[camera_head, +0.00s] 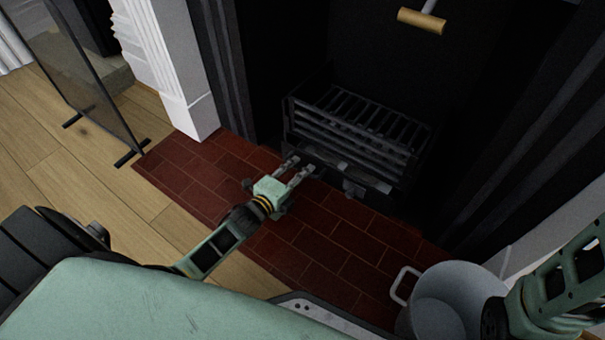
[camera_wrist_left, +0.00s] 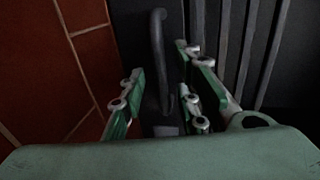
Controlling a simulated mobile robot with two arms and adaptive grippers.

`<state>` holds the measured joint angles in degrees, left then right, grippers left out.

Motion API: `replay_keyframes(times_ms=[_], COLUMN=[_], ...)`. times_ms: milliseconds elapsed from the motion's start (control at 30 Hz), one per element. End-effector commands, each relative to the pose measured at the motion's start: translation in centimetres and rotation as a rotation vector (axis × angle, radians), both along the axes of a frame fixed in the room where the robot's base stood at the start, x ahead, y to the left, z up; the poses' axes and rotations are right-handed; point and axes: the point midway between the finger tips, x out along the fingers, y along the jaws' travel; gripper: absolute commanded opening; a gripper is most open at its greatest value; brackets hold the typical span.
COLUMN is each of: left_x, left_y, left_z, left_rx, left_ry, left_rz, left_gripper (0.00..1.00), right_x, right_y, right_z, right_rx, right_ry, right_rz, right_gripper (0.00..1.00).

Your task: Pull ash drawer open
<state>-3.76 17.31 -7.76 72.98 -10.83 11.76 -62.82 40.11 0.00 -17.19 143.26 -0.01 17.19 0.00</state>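The ash drawer (camera_head: 345,174) is a dark front low under the black fire grate (camera_head: 355,128); its outline is hard to make out in the shade. In the left wrist view a dark curved bar handle (camera_wrist_left: 158,62) stands out from a dark panel. My left gripper (camera_head: 304,167) is open at the left end of the drawer front, low over the red tiles. In the left wrist view its fingers (camera_wrist_left: 158,92) lie on either side of the handle, with gaps, and I see no grip on it. My right arm shows at the lower right, but its gripper is out of view.
Red hearth tiles (camera_head: 330,240) lie clear in front of the grate. A grey metal bucket (camera_head: 440,290) stands at the lower right. A fire screen (camera_head: 85,75) stands at the left beside the white surround (camera_head: 170,65). A wooden-handled tool (camera_head: 422,20) shows at the top.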

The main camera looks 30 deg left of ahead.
Motion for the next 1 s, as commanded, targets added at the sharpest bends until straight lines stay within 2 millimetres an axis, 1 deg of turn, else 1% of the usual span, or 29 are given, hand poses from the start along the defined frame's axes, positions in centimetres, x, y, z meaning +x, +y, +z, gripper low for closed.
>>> replay_keyframes(times_ms=[33, 200, 467, 800, 1000], left_x=[0.7, 1.7, 1.7, 1.7, 1.7], left_y=[-0.1, -0.2, -0.2, -0.2, -0.3], left_z=[-0.4, -0.4, -0.3, -0.3, -0.3], left_rx=[0.000, 0.000, -0.001, -0.001, -0.001], left_ry=[-0.002, 0.000, 0.000, 0.000, 0.000], left_rz=[-0.001, 0.000, 0.000, 0.000, 0.000], left_gripper=[0.30, 0.30, 0.29, 0.00, 0.00], right_x=[0.0, 0.0, 0.0, 0.0, 0.0], right_y=[0.0, 0.0, 0.0, 0.0, 0.0], right_z=[-0.8, -1.2, -1.1, -1.1, -1.1], right_rx=[0.000, 0.000, -0.001, -0.001, -0.001], right_ry=[0.000, 0.000, 0.000, -0.001, -0.001], right_rz=[0.000, 0.000, 0.000, 0.000, 0.000], right_gripper=[0.40, 0.40, 0.40, 0.40, 0.40])
